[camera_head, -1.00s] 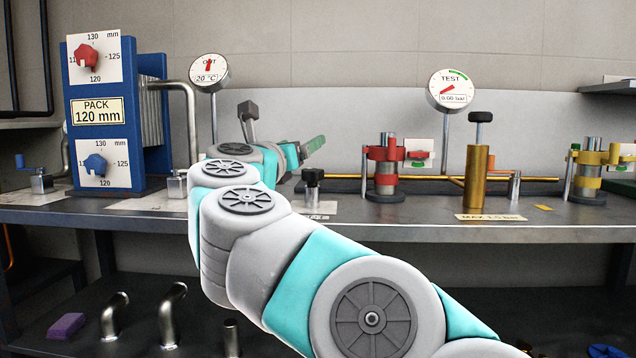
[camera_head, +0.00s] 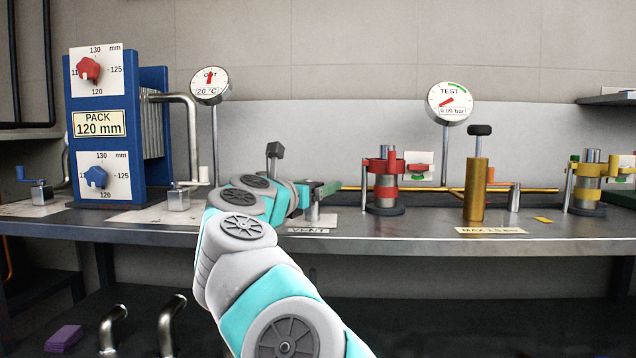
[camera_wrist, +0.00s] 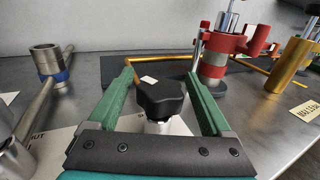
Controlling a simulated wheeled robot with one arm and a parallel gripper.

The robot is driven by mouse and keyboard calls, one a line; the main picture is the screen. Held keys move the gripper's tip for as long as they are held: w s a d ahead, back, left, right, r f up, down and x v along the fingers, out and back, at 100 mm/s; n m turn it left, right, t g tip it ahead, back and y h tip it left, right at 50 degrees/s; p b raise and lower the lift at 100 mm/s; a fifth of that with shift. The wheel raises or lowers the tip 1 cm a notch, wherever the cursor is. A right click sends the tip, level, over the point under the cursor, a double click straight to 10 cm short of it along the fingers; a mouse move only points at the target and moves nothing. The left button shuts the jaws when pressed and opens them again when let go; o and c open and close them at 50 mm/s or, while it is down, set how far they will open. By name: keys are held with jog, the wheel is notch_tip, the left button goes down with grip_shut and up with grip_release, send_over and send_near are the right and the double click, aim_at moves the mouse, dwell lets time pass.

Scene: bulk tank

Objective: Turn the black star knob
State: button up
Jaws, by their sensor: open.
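The black star knob (camera_wrist: 160,97) shows in the wrist view, on top of a short pale metal valve body (camera_wrist: 170,126). My gripper (camera_wrist: 159,74) is open, with one green finger on each side of the knob and a visible gap to each. The dark palm bar hides the near foot of the valve. In the head view my gripper (camera_head: 330,188) is low over the bench at the valve. There it hides most of the knob, and only part of the metal post (camera_head: 313,212) shows below it.
A red-clamped cylinder (camera_head: 385,185) stands to the right on the bench (camera_head: 400,228), with a brass cylinder (camera_head: 476,187) beyond it. The blue plate pack (camera_head: 101,130) stands at the left. In the wrist view a pipe with a blue collar (camera_wrist: 50,70) is left of my fingers.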

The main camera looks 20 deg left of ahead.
jog(key=shift+w, duration=0.4)
jog(key=shift+c, duration=0.3)
grip_shut()
